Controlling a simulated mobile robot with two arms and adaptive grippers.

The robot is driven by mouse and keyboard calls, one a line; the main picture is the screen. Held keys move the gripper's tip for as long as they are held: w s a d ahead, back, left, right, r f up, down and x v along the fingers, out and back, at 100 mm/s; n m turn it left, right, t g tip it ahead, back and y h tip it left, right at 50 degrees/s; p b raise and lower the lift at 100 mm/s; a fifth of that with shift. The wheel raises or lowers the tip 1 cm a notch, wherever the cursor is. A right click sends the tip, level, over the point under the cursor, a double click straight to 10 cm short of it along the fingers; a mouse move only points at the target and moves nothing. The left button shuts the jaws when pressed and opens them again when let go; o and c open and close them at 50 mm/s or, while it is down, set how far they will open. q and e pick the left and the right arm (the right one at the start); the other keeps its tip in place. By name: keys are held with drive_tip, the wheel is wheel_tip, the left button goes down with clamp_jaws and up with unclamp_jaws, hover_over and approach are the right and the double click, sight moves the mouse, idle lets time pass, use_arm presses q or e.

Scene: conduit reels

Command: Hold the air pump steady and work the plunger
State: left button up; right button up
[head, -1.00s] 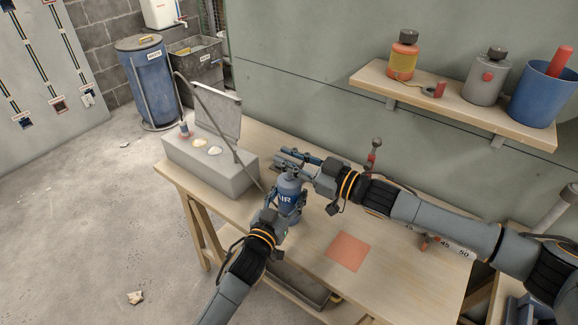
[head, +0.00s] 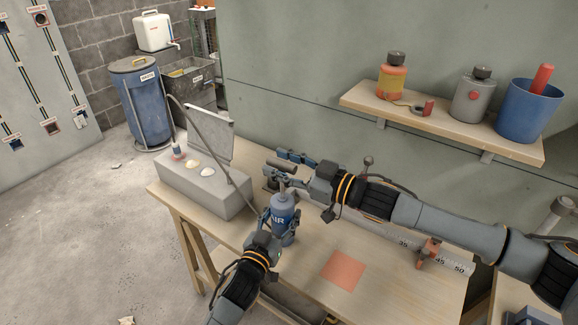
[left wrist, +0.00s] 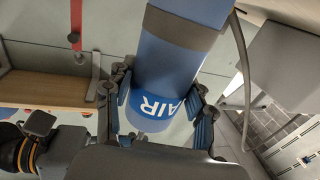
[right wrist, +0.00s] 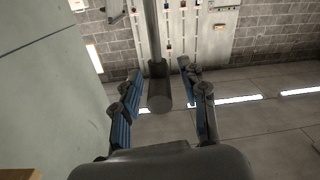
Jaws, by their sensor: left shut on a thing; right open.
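The air pump (head: 284,230) is a blue upright cylinder marked AIR, standing at the bench's left part. It also shows in the left wrist view (left wrist: 175,65), between the fingers. My left gripper (head: 282,213) is shut around the pump's body. A grey plunger rod (head: 284,187) rises from the pump's top to a grey bar handle (head: 281,167). My right gripper (head: 283,170) is open, with its blue fingers on either side of the handle. In the right wrist view the handle (right wrist: 159,92) lies between the spread fingers, with gaps on both sides.
A grey box (head: 205,190) with a raised lid and a bent hose stands left of the pump. An orange-red square (head: 343,269) lies on the bench (head: 310,283). A ruled bar (head: 400,240) lies behind, under my right arm. A wall shelf (head: 440,118) holds several containers.

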drive_tip(key=v, duration=1.2)
drive_tip(key=shift+w, duration=0.1)
drive_tip(key=x, duration=1.2)
drive_tip(key=shift+f, duration=0.25)
clamp_jaws()
